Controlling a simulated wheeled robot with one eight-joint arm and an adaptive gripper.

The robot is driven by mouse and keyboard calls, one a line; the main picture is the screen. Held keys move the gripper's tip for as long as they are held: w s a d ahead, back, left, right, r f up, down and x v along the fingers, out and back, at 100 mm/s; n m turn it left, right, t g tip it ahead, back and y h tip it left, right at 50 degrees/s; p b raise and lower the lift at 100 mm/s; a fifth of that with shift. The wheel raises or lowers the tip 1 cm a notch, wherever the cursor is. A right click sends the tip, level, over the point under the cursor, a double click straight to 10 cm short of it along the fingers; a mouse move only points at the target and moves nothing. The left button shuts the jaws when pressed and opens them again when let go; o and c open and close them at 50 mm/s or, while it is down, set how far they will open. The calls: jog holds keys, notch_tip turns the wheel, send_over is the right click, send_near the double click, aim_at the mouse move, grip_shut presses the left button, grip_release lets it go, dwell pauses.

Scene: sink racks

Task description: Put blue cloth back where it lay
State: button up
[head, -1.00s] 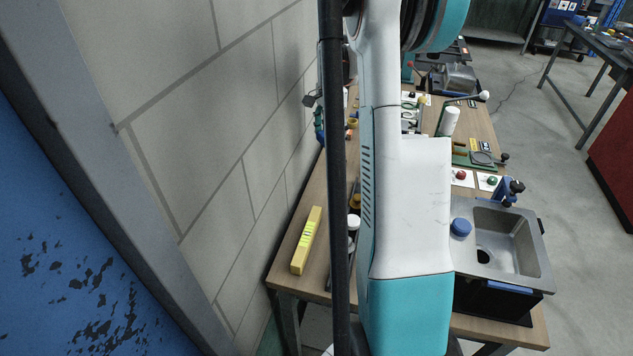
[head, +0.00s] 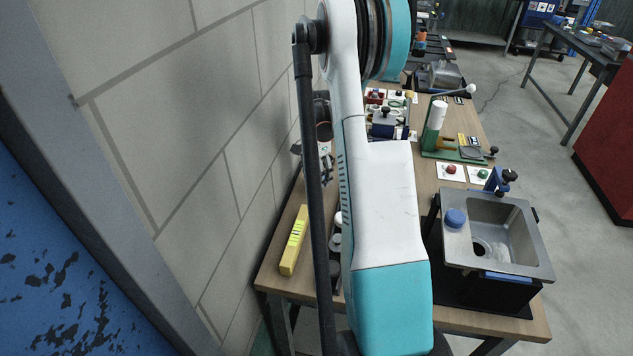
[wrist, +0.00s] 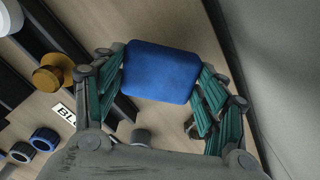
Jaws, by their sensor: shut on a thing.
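In the wrist view, a blue, soft-cornered block-like thing, which I take for the blue cloth (wrist: 162,72), sits between the green-padded fingers of my gripper (wrist: 160,84). The fingers press on its left and right sides, and my gripper is shut on it. A tan table surface shows below it, with a grey wall or panel at the right. I cannot tell how high it is held. In the head view my arm covers the middle of the table, and I cannot make out the cloth there.
The sink (head: 532,237) stands at the table's right, with a blue round lid (head: 455,217) on its rim. A yellow box (head: 293,240) lies at the left by the wall. A green stand (head: 455,153) is farther back. The wrist view shows a brown knob (wrist: 52,73) and blue-ringed pieces (wrist: 44,139).

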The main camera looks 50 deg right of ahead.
aim_at(316, 175)
jog(key=shift+f+b, duration=0.3)
jog(key=shift+f, duration=1.2)
jog(key=shift+f, duration=0.1)
jog(key=shift+f, duration=0.15)
jog(key=o, duration=1.2)
notch_tip(316, 175, up, 12)
jog(key=p, duration=0.3)
jog(key=shift+r+p, duration=0.25)
jog(key=shift+p, duration=0.15)
